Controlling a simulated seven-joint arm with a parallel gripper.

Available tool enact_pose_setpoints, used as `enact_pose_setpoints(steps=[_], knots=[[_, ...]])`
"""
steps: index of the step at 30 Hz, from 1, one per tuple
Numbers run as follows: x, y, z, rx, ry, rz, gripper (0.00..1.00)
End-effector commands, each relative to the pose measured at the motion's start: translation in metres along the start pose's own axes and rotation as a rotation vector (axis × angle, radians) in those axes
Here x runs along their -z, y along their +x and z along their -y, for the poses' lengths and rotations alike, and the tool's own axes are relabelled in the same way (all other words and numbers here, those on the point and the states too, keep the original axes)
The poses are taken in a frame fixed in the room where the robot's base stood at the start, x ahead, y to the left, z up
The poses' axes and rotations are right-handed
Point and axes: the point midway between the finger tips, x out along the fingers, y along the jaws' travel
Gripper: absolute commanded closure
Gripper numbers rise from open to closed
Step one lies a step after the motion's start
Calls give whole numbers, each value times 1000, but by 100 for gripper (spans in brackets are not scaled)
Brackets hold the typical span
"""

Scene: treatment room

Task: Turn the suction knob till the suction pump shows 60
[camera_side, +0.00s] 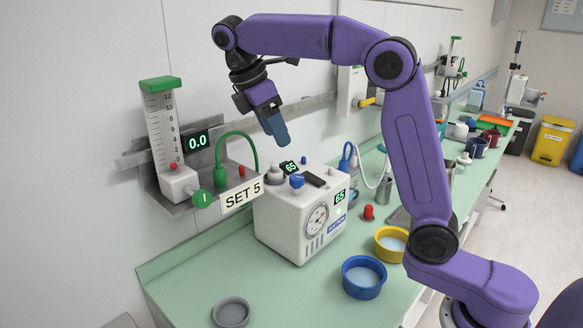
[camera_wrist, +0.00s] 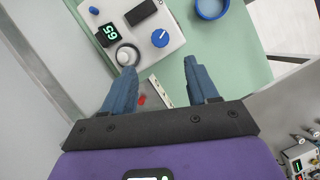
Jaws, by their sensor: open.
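The white suction pump (camera_side: 275,222) stands on the green counter. Its small top display (camera_side: 289,167) and its front display (camera_side: 339,198) both read 65; the top display also reads 65 in the wrist view (camera_wrist: 107,35). A blue knob (camera_side: 297,181) with a pale mark sits on the pump's top; it also shows in the wrist view (camera_wrist: 160,38). A round grey-white part (camera_wrist: 127,56) sits beside the top display. My gripper (camera_side: 276,138) is above the pump, apart from it. In the wrist view its blue fingers (camera_wrist: 160,66) are spread, with nothing between them.
A flowmeter (camera_side: 163,130) with a 0.0 display and green knob (camera_side: 202,198) hangs on the wall rail, left of the pump. A blue bowl (camera_side: 363,284), a yellow bowl (camera_side: 389,250) and a grey bowl (camera_side: 231,313) stand on the counter. The space above the pump looks clear.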

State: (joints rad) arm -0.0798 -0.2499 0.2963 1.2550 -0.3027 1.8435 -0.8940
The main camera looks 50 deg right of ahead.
Motion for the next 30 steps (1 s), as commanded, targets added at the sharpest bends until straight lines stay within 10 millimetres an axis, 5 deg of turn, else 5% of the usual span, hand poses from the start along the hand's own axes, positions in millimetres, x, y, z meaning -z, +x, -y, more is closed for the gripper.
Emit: enact_pose_setpoints(steps=[8, 21, 30], knots=[[-10, -4, -1, 18, 192, -48, 40], [-59, -29, -2, 208, 1215, -259, 40], [-73, -39, 0, 305, 1543, -306, 40]])
